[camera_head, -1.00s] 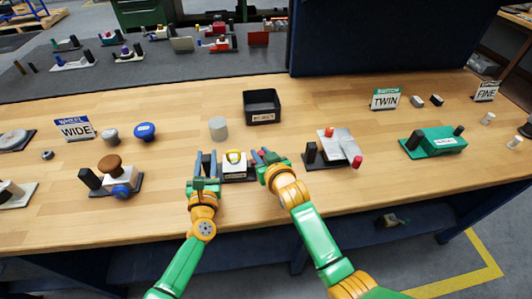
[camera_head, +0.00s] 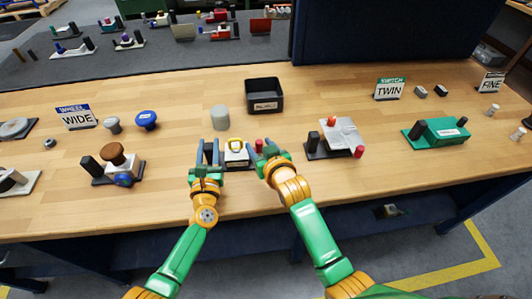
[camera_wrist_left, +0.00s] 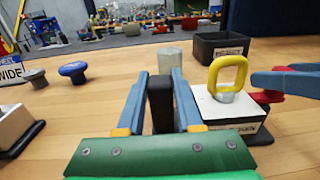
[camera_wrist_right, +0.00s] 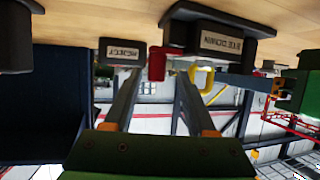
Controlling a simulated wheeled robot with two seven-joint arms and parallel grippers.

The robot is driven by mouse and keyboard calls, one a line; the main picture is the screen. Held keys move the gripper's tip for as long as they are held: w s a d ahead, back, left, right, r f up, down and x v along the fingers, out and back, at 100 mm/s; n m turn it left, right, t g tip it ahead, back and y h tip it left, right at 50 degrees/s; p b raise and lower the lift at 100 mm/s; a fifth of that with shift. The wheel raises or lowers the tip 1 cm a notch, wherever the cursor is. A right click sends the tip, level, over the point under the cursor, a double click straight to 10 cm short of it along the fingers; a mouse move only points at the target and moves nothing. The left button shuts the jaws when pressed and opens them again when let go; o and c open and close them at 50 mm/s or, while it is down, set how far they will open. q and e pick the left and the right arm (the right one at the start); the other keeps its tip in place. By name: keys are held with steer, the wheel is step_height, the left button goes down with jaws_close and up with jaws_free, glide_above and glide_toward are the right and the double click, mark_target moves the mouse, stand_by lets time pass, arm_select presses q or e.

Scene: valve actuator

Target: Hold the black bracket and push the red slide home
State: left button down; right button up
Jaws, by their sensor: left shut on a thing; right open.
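The white block (camera_head: 236,155) with a yellow ring handle (camera_wrist_left: 228,72) stands on a dark base in the middle of the bench. The upright black bracket (camera_wrist_left: 160,103) is at its left end. My left gripper (camera_head: 208,144) is shut on the bracket, one blue finger on each side. The red slide (camera_head: 259,145) sticks out at the block's right side; it also shows in the left wrist view (camera_wrist_left: 265,97). My right gripper (camera_wrist_right: 158,78) is open, with the red slide between or just beyond its fingertips; contact cannot be told.
A black open bin (camera_head: 265,104) and a grey cylinder (camera_head: 220,118) stand behind the block. A unit with a silver plate (camera_head: 341,134) is close on the right, and one with a brown knob (camera_head: 113,152) is on the left.

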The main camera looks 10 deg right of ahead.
steer(key=v, duration=1)
steer(key=shift+w, duration=0.1)
arm_select(q)
steer(key=shift+c, duration=2.4)
jaws_free()
arm_select(e)
steer(key=shift+w, duration=0.1)
